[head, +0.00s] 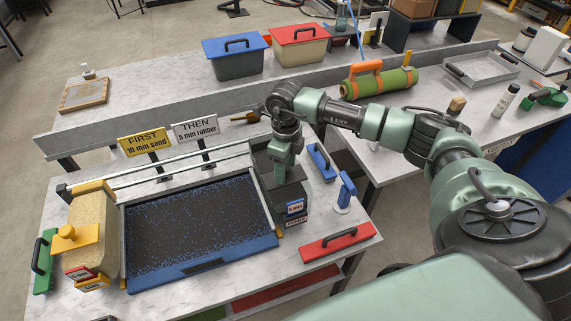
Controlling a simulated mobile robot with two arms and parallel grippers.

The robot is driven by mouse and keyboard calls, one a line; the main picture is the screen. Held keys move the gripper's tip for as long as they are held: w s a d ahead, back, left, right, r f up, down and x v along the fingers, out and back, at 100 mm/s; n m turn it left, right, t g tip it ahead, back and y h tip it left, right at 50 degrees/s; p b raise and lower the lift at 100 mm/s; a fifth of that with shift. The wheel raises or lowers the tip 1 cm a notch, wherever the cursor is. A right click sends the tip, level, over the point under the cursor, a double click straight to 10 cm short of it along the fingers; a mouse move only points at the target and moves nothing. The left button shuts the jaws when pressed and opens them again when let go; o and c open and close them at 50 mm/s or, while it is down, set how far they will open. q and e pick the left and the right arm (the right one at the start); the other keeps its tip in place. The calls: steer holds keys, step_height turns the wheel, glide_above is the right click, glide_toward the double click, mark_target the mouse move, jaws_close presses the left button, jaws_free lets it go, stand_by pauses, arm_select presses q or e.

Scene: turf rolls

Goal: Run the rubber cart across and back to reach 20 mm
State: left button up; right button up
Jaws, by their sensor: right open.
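The dark rubber cart (278,212), with a blue "5 mm" label and a rubber label on its front, stands at the right end of the tray. My right gripper (281,172) points down at the top of this cart and is open; its fingers partly hide the cart's top, and I cannot tell whether they touch it. The tray (205,270) has a blue front rim and holds a dark layer with blue specks (195,225), spread over its visible floor. The tan sand cart (92,235), with a yellow knob, stands at the left end. My left gripper is out of view.
Signs (145,142) behind the tray read "FIRST 10 mm sand" and "THEN 5 mm rubber" (196,129). Red (337,241), blue (322,162) and green (44,262) handled tools lie around the tray.

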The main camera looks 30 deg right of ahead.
steer(key=shift+c, duration=0.3)
jaws_close()
stand_by(1.2)
